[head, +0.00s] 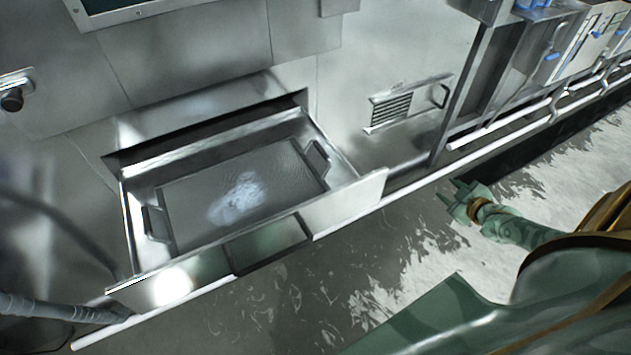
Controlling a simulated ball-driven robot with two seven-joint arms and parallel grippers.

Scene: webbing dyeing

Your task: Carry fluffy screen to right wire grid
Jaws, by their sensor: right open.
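The fluffy screen (187,205) is a flat grey mesh panel with a dark handle at each end. A pale patch of fluff (238,198) lies on its middle. It rests inside a pulled-out metal drawer (345,203). My right gripper (448,190) is open and empty, to the right of the drawer and apart from it, over the wet floor. My left gripper is not in view. I cannot make out a right wire grid.
A steel wall with a vented panel (391,106) stands behind the drawer. A pale rail (505,123) runs along the machine's base. Cabinets with blue handles (553,57) stand at the upper right. The floor (400,240) between drawer and right gripper is clear.

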